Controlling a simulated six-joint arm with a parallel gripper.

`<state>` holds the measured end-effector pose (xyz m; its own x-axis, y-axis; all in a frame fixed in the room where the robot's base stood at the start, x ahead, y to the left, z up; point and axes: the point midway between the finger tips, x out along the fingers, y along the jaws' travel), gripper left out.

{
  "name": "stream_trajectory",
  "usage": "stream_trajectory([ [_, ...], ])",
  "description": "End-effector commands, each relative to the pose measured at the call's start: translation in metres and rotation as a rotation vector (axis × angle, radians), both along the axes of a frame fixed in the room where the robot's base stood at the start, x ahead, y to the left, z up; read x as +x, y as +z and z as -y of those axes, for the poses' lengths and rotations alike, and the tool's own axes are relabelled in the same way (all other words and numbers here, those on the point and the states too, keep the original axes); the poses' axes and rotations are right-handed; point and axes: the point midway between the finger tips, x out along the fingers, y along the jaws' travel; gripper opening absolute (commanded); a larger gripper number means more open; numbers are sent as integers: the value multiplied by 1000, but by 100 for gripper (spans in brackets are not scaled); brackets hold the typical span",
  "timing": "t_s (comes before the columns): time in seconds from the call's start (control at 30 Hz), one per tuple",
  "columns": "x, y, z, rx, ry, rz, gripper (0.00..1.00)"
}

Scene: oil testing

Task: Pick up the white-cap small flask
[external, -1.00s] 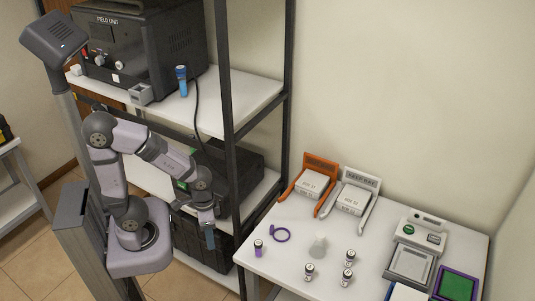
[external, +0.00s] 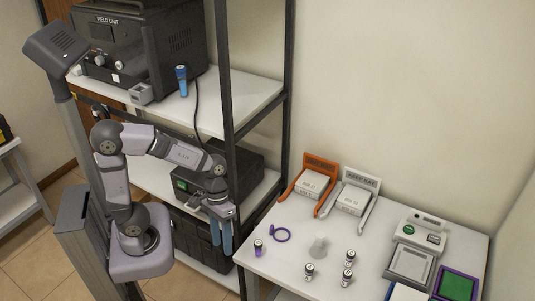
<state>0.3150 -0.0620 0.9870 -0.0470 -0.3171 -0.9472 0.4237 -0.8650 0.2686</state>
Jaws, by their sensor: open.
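Several small flasks stand upright on the white table. Three have pale caps and clear or dark bodies: one at the front left (external: 309,271), one at the front right (external: 347,278) and one behind it (external: 350,257). My gripper (external: 222,242) is open and empty, with blue fingers pointing down, left of the table and apart from all the flasks.
An orange stand (external: 314,182) and a grey stand (external: 356,200) are at the table's back. Devices (external: 410,262) fill its right side. A dark shelf post (external: 233,150) is close to my arm.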

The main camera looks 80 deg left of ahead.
Motion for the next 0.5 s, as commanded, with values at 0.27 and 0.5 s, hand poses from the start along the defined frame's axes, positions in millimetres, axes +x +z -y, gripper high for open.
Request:
stream_trajectory([
  [0.27, 90, -13, 57, -420, 520, -177, 44],
  [0.5, 205, -2, 60, -867, 960, -348, 44],
])
